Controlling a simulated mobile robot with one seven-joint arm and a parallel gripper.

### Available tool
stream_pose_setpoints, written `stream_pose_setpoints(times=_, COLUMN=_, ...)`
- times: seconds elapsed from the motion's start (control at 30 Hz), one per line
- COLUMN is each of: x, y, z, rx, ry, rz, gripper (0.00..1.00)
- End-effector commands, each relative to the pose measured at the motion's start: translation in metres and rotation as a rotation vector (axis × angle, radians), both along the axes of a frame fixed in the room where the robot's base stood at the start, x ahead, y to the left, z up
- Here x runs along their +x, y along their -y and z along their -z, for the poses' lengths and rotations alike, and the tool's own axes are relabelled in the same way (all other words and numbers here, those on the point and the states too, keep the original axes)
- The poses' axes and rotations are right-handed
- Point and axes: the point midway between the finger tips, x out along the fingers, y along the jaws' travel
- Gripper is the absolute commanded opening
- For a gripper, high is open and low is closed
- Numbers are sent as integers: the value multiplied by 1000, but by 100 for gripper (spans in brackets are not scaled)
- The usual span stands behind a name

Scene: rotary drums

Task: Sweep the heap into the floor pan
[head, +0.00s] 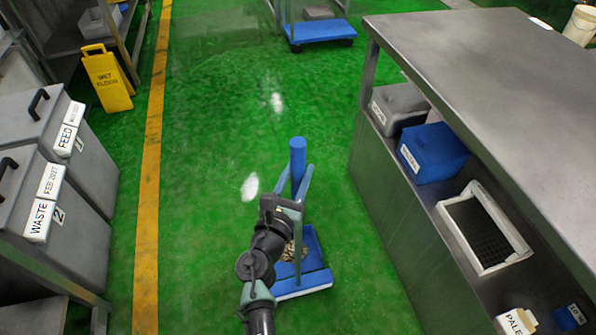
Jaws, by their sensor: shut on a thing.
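My gripper (297,175) is shut on an upright blue handle (298,150), its two fingers on either side of it. Below and partly behind my wrist, a blue floor pan (314,257) with a pale front edge lies on the green floor. Brownish, grainy matter (289,253) shows at the pan beside my arm; I cannot tell whether it is heap or bristles. Whether the handle joins the pan or a separate tool is hidden. A white patch (250,187) lies on the floor left of my gripper, and a smaller one (277,102) farther off.
A steel bench (480,60) with bins on its shelf stands close on the right. Grey waste and feed bins (85,225) stand left, beyond a yellow line (150,180). A yellow wet-floor sign (107,80) and blue trolley (320,30) stand farther back. The middle floor is open.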

Motion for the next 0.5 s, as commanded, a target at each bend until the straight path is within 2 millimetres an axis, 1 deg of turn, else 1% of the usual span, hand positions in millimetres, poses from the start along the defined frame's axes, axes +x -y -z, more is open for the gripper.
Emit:
stream_pose_setpoints(times=0.2, x=-7, y=3, z=-20, rx=-2, ry=6, rz=1, gripper=0)
stream_pose_setpoints(times=0.5, x=-23, y=7, z=-42, rx=-1, ry=5, rz=1, gripper=0)
